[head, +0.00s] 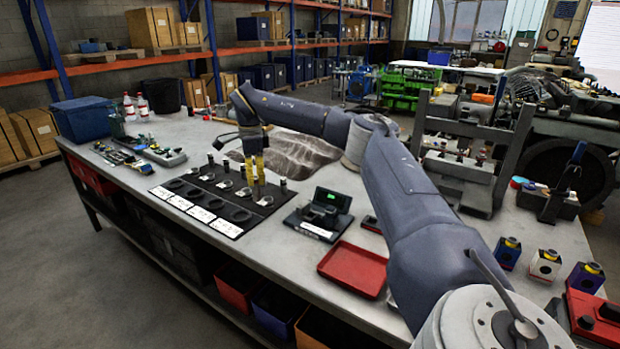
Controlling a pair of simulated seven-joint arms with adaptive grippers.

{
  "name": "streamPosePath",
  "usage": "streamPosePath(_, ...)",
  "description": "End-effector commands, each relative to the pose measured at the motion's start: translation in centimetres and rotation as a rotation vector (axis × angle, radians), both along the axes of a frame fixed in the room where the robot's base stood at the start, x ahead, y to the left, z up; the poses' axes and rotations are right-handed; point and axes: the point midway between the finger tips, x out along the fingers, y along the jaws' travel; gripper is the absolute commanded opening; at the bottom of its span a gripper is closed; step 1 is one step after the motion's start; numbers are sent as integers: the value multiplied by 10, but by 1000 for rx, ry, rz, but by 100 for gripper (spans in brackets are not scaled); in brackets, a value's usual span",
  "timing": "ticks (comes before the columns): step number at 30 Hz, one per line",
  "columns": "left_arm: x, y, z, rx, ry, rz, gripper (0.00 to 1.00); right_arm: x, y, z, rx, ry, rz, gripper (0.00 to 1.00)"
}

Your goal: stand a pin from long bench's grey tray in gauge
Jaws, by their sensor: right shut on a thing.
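My right gripper (254,181) has yellow fingers pointing down over the back edge of a dark mat or shallow tray (262,208). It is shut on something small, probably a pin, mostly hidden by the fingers. It is in line with several short dark upright pins, one to its left (226,165) and one to its right (283,186). A dark device with a lit green screen (333,198), possibly the gauge, stands right of the mat. A grey tray (168,157) with small parts lies left of the mat. My left gripper is not in view.
Dark rings (218,204) and white cards (226,229) lie along the mat. A red tray (352,268) sits near the bench's front edge. A grey press-like frame (480,150) stands at the right. A crumpled grey sheet (300,150) lies behind my gripper. Bare bench shows left of the red tray.

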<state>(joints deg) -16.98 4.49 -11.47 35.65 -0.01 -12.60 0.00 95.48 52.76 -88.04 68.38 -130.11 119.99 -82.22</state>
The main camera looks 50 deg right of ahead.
Motion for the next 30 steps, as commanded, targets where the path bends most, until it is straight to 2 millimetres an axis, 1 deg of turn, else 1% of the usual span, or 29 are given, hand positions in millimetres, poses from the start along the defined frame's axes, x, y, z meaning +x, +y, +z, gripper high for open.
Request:
streamPosePath(1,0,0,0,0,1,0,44,-4,-25,-7,3,3,-109,0)
streamPosePath(3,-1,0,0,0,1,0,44,-10,-56,-14,2,2,-253,0)
streamPosePath(6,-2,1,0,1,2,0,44,-21,-95,-24,1,2,-438,0)
streamPosePath(9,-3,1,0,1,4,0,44,-33,-126,-32,1,0,-591,0)
streamPosePath(12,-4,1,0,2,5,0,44,-44,-150,-39,0,0,-710,0)
streamPosePath(15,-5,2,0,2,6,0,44,-53,-167,-43,0,0,-794,0)
streamPosePath(19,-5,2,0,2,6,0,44,-59,-178,-46,1,-1,-855,0)
streamPosePath(23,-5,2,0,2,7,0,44,-62,-182,-50,1,-1,-877,0)
streamPosePath(30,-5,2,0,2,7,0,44,-62,-182,-61,0,0,-877,0)
